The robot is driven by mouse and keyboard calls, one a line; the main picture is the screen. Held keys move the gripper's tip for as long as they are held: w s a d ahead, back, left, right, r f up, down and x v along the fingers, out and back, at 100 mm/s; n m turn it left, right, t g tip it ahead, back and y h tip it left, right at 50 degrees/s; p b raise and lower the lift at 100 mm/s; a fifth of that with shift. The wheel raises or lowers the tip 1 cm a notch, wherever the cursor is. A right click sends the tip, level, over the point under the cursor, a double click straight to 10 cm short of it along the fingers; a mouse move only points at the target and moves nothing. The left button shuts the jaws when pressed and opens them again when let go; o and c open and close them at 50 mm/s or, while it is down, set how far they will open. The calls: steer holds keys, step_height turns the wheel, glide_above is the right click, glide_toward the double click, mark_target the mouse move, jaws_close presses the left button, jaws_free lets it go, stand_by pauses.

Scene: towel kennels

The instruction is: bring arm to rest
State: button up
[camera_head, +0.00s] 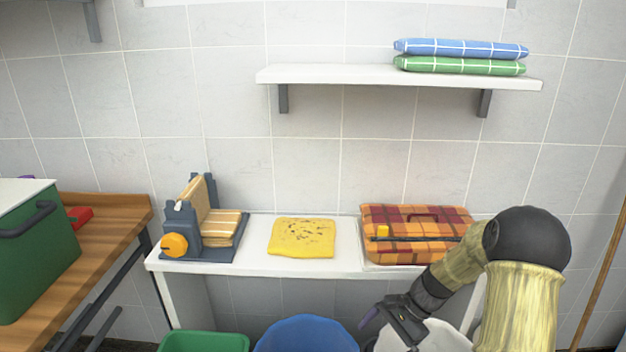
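My arm comes in at the lower right and bends down toward the bottom of the picture. My gripper (374,322) is low in front of the white table, beside the right rim of a blue round container. Its fingers are dark and small in the view, and I cannot tell whether they are open or shut. I see nothing clearly held in it.
The white table (345,262) holds a grey-blue device with an orange knob (174,245), a spotted yellow cloth (302,238) and a plaid box (415,222). Folded blue (460,48) and green (460,65) towels lie on the wall shelf (330,74). Blue (305,335) and green (205,342) containers stand below.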

steer(key=s+r+n+t+h, duration=0.4)
steer(key=s+r+n+h, duration=0.3)
steer(key=s+r+n, duration=0.45)
step_height(320, 180, up, 22)
steer(key=s+p, duration=0.2)
steer(key=p, duration=2.1)
steer(key=shift+s+a+f, duration=0.15)
steer(key=shift+a+f, duration=0.1)
steer(key=shift+a, duration=0.05)
